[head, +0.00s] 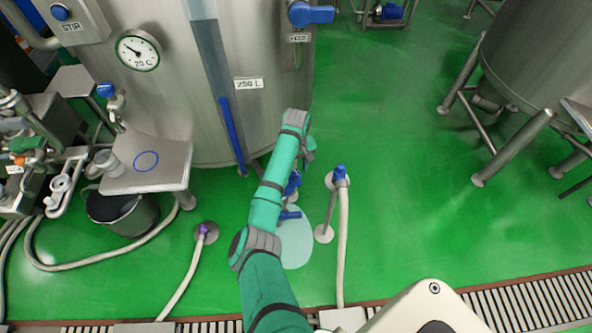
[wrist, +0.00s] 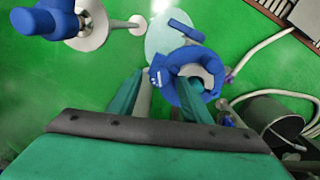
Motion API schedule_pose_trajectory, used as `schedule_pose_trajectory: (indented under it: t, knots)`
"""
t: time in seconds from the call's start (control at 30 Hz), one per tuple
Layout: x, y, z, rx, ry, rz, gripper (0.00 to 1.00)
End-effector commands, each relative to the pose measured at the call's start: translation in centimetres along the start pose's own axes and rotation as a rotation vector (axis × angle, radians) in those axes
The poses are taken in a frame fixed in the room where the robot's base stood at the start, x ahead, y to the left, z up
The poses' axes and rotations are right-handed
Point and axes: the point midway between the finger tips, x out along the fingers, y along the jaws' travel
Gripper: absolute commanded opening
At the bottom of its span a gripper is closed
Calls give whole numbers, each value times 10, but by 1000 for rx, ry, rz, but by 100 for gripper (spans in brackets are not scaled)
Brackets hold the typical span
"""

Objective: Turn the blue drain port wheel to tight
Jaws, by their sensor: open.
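The blue drain port wheel (wrist: 218,68) shows in the wrist view as a thick ring with a small pale mark on its left part. My gripper (wrist: 158,95) is open, with its two green fingers apart at the wheel. The right finger overlaps the ring's opening, and the left finger is beyond the ring's left side. I cannot tell whether either finger touches it. In the head view a blue part (head: 293,184) shows beside my arm, low by the tank, and my arm hides much of it. My gripper (head: 308,152) is partly hidden there too.
A blue-topped standpipe (head: 340,174) with a pale hose stands just right of my arm. A pale round patch (head: 298,250) lies on the floor, with a blue handle (head: 289,215) above it. The steel tank (head: 180,100) rises behind.

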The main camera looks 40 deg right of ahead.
Motion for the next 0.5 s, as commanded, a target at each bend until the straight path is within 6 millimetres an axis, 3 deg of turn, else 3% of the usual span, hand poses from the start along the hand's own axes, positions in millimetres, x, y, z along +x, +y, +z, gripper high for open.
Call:
schedule_pose_trajectory:
  t: [0.2,0.47,0.5]
  knots:
    - [13,1,0,2,0,0,44]
    - [14,0,0,1,0,0,44]
    - [14,0,0,1,0,0,37]
